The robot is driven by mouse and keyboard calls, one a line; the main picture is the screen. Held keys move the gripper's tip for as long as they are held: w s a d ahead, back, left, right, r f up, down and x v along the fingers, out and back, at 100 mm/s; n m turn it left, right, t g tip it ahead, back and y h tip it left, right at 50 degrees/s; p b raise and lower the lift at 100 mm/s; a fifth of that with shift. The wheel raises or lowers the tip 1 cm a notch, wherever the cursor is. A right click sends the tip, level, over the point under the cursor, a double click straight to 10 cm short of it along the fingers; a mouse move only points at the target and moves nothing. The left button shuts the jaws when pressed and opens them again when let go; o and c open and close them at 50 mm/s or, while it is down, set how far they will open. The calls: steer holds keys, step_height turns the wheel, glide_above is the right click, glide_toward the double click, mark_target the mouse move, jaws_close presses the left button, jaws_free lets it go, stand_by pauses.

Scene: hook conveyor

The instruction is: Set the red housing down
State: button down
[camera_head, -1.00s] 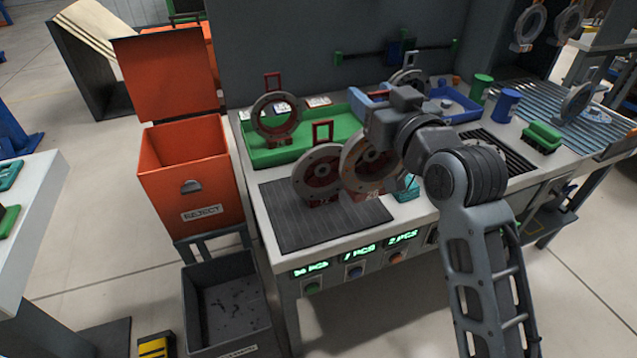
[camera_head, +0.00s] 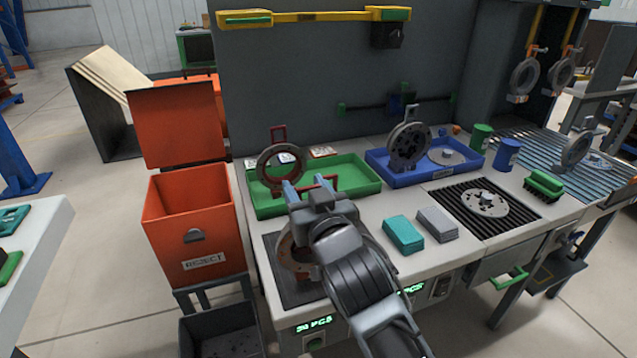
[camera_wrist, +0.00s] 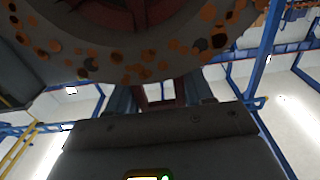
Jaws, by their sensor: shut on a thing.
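The red housing is a grey ring with orange rust spots and a red inside. Its rim (camera_wrist: 130,68) fills the top of the wrist view, close to my gripper (camera_wrist: 160,95), whose fingers are on a red part below the rim. In the head view, my gripper (camera_head: 309,190) hides most of the housing. A rusty part of a ring (camera_head: 288,252) shows left of my wrist, over the dark ribbed mat (camera_head: 283,292). I cannot tell whether it touches the mat. A red bar (camera_head: 328,184) shows at my fingers.
Another ring with a red handle (camera_head: 280,165) stands in the green tray (camera_head: 352,168). The blue tray (camera_head: 380,170) holds a grey disc. Teal (camera_head: 403,233) and grey (camera_head: 436,223) blocks lie right of my arm. An orange reject bin (camera_head: 190,225) stands left of the bench.

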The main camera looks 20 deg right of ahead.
steer(key=shift+f, duration=1.8)
steer(key=shift+f, duration=0.1)
steer(key=shift+c, duration=2.2)
jaws_free()
steer(key=shift+f, duration=0.15)
steer(key=shift+r, duration=0.25)
steer(key=s+b, duration=0.2)
steer(key=s, duration=1)
steer(key=shift+f, duration=0.15)
